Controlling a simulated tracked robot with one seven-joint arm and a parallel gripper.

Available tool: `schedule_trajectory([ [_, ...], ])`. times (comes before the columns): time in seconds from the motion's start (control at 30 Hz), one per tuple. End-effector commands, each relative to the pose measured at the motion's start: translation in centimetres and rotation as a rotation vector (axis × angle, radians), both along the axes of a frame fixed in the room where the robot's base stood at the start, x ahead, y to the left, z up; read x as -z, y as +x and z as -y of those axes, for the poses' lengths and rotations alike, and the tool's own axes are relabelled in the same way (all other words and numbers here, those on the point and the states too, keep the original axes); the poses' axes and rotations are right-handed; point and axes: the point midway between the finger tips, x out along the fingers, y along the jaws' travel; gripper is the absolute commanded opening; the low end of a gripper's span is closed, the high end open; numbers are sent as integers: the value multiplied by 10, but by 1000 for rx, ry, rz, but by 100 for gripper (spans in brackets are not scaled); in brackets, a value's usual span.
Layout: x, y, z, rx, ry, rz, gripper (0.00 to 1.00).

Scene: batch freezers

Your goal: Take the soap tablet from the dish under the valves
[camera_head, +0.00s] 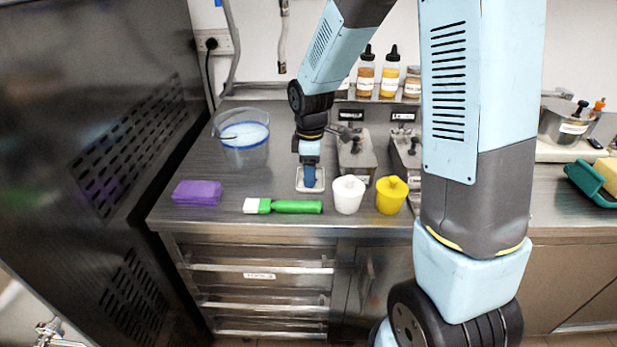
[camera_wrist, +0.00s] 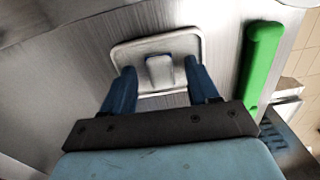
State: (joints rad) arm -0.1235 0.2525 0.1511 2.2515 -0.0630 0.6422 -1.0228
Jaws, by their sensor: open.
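A pale, shallow dish (camera_head: 299,186) sits on the steel counter, left of the white pot. In the wrist view the dish (camera_wrist: 128,52) has raised rounded edges, and a small grey block, the soap tablet (camera_wrist: 160,72), lies in it. My gripper (camera_wrist: 159,66) is open, its two blue fingers over the dish, one on each side of the tablet with a gap on both sides. In the head view my gripper (camera_head: 310,178) points down into the dish and hides the tablet. Whether the fingertips touch the dish cannot be told.
A green-handled brush (camera_head: 290,207) lies in front of the dish; its handle (camera_wrist: 262,62) is at right in the wrist view. A white pot (camera_head: 348,195) and yellow pot (camera_head: 391,195) stand right. Metal containers (camera_head: 356,155) stand behind.

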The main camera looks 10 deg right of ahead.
Motion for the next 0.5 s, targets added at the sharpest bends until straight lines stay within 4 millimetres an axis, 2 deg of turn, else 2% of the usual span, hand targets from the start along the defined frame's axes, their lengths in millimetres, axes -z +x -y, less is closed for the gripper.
schedule_trajectory([
  [0.13, 0, 0, 0, 0, 0, 0, 59],
  [0.5, -1, 0, 0, 0, 0, 1, 23],
])
